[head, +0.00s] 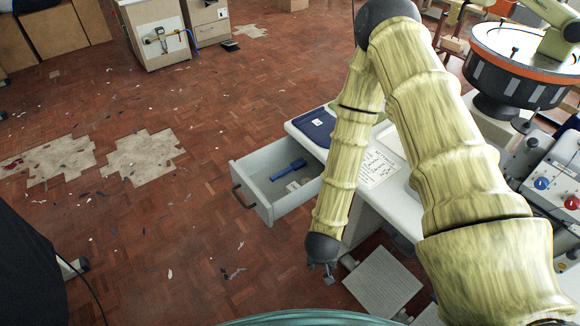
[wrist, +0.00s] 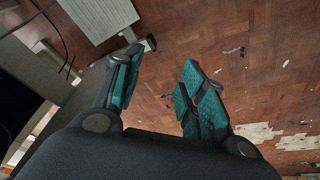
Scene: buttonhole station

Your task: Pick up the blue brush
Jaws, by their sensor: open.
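The blue brush (head: 288,170) lies inside an open drawer (head: 262,204) that sticks out to the left of the white desk in the head view. My gripper (head: 328,276) hangs low in front of the desk, below and to the right of the drawer, apart from the brush. In the wrist view my gripper (wrist: 160,85) shows two teal fingers spread apart with nothing between them. The brush does not show in the wrist view.
A small pale card (head: 298,184) lies in the drawer by the brush. A dark blue folder (head: 316,126) and a printed sheet (head: 376,166) lie on the desktop. A grey foot plate (head: 383,281) is on the floor. The parquet floor (head: 190,220) left of the drawer is mostly clear, with scattered scraps.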

